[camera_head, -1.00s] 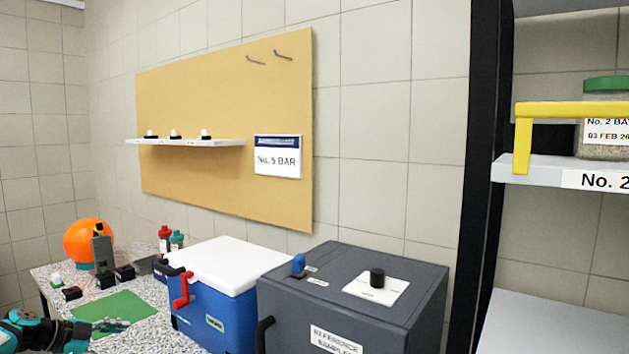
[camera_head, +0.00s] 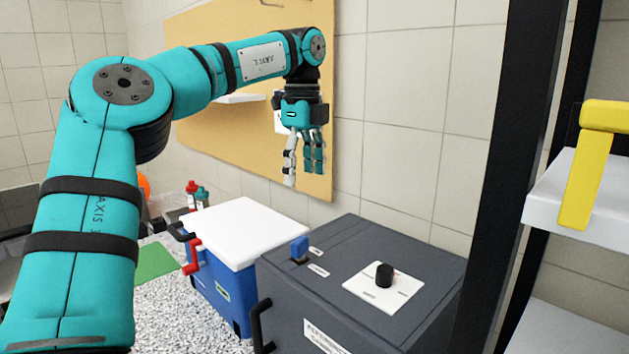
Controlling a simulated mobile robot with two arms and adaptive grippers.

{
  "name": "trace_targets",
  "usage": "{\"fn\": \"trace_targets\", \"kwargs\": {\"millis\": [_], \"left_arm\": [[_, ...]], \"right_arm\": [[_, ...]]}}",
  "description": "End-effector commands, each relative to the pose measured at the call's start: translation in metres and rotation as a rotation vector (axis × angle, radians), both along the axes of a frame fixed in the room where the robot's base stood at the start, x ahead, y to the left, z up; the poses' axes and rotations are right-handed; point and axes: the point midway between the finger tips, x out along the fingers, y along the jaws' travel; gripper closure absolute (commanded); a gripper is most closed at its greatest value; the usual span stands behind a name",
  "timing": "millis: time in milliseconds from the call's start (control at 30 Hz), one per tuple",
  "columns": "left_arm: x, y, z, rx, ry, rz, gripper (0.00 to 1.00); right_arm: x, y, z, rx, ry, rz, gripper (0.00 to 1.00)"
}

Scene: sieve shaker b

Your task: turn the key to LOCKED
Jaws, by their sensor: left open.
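The dark grey box (camera_head: 290,290) stands at the front right, with a label on its front that I cannot fully read. On its top near the back left corner stands a blue key-like grip (camera_head: 299,248), upright, with two small white labels beside it, too small to read. My left gripper (camera_head: 303,180) hangs fingers down above and behind the box, in front of the tan board. My right gripper is not in view.
A black knob (camera_head: 384,276) stands on a white plate on the same box. A blue cooler (camera_head: 239,296) with a white lid and red latch is to the left. A shelf with a yellow bar (camera_head: 590,165) and a black post (camera_head: 503,170) close off the right.

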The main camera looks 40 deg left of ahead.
Motion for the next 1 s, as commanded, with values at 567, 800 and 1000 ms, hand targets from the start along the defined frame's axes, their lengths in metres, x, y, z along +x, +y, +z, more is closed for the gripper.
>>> {"fn": "trace_targets", "kwargs": {"millis": [567,800,1000], "left_arm": [[-0.001,0.001,-0.097,-0.006,0.002,0.000,0.31],[-0.002,0.001,-0.142,-0.006,0.001,0.000,0.31],[-0.001,0.001,-0.165,-0.004,-0.001,0.000,0.31]], "right_arm": [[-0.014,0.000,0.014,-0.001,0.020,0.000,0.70],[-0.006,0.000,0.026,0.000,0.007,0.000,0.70],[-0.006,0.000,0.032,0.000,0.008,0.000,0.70]]}}
